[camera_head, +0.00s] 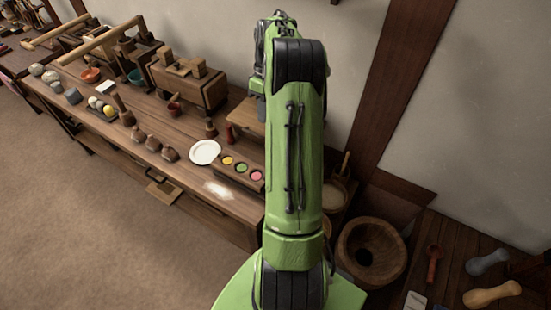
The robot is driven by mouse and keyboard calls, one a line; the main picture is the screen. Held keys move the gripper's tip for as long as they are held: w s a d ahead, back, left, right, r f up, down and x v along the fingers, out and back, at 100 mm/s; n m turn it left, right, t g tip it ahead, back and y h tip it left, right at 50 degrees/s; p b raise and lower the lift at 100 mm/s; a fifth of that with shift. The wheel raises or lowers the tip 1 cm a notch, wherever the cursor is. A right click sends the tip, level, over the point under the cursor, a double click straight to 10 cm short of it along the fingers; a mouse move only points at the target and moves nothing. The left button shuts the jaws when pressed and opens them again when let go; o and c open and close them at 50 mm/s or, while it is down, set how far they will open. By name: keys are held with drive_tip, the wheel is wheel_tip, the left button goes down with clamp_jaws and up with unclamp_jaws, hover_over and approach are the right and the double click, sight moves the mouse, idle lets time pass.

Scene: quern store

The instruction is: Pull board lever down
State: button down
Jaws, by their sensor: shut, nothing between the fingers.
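My green arm (296,165) rises through the middle of the head view, and its upper end (275,30) bends away toward the wall. My gripper is hidden behind the arm. A pale wooden board (245,117) shows just left of the arm, above the back of the bench, and is partly covered by it. I cannot make out a lever on it.
A long wooden bench (215,212) runs along the wall, with a white plate (204,152), a strip of coloured cups (241,168) and wooden boxes (187,82) on it. A large wooden mortar (371,251) stands right of my arm.

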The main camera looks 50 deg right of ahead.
drive_tip(key=s+d+f+y, duration=0.1)
drive_tip(key=s+d+f, duration=0.3)
drive_tip(key=d+f, duration=0.2)
drive_tip(key=shift+s+d+f+y, duration=0.15)
drive_tip(key=shift+s+f+y, duration=0.15)
drive_tip(key=shift+f, duration=0.15)
drive_tip(key=shift+f, duration=0.1)
drive_tip(key=a+f+b, duration=0.2)
drive_tip(key=a+f, duration=0.5)
drive_tip(key=f, duration=0.2)
drive_tip(key=shift+s+a, duration=0.3)
drive_tip(key=shift+a, duration=0.05)
drive_tip(key=shift+w+a+b, duration=0.15)
drive_tip(key=shift+b, duration=0.25)
